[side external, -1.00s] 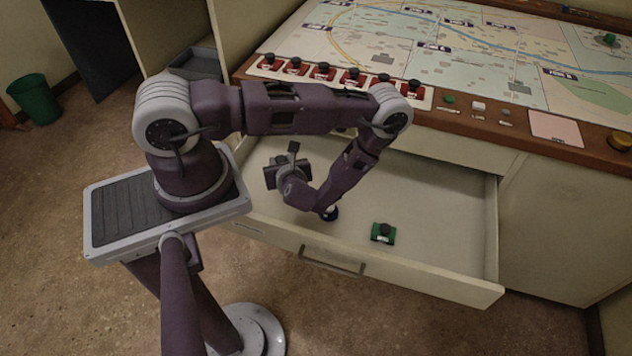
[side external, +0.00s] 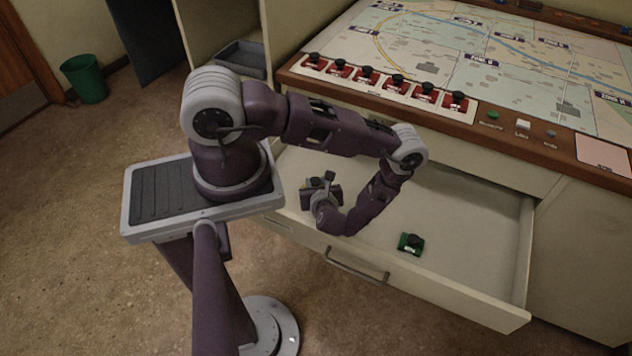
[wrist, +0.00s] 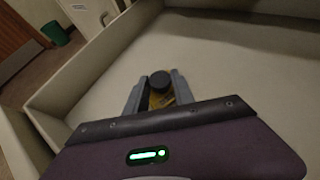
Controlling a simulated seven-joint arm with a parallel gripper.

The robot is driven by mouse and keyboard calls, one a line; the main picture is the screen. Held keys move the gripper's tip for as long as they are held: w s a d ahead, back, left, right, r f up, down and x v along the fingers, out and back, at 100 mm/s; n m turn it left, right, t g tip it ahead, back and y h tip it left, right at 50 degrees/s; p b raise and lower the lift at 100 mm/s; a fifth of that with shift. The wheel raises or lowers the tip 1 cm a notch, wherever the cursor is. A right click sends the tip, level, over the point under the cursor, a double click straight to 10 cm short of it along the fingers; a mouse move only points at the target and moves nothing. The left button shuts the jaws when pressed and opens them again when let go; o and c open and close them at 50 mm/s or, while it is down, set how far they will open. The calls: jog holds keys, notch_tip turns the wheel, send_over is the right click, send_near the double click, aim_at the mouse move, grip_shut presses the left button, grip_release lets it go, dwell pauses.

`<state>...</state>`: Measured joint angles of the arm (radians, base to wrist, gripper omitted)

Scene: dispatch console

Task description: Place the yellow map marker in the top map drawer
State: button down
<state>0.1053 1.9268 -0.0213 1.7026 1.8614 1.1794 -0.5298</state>
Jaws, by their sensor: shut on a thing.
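The yellow map marker (wrist: 160,98), with a black round knob on top, sits between the two grey fingers of my gripper (wrist: 158,93) in the wrist view. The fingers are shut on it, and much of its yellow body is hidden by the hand. The top map drawer (side external: 470,250) is pulled open in the side view. Its pale floor and walls fill much of the wrist view (wrist: 240,75). My gripper is over the left part of the drawer.
A green marker (side external: 410,244) with a dark knob lies in the drawer, right of my gripper. The drawer's front wall (side external: 425,285) is a raised edge. The drawer's right side is bare.

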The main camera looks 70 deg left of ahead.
jog(key=shift+f, duration=0.15)
jog(key=c, duration=1.1)
grip_release()
